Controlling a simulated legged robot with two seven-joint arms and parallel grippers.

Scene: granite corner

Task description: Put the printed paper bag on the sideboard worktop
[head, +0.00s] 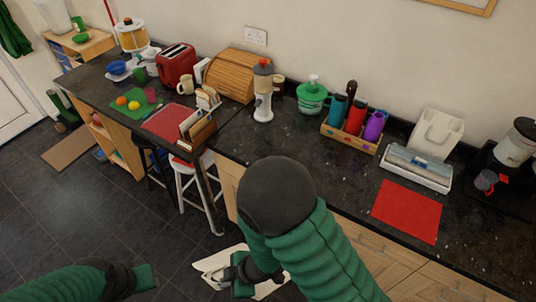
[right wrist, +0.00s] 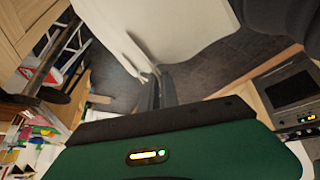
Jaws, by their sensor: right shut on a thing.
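The pale paper bag (head: 212,264) is low in front of the cabinets in the head view, beside my right gripper (head: 232,274). In the right wrist view the bag (right wrist: 175,30) fills the top middle, and the fingers (right wrist: 155,85) are shut on its edge. No print shows on the visible side. My right forearm hides part of the bag in the head view. The dark speckled sideboard worktop (head: 335,172) runs along the wall, above and beyond the bag. My left gripper (head: 145,279) is at the bottom left, away from the bag; its fingers cannot be made out.
A red mat (head: 407,211) lies on the worktop, with bare stone left of it. A white stool (head: 196,180) stands left.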

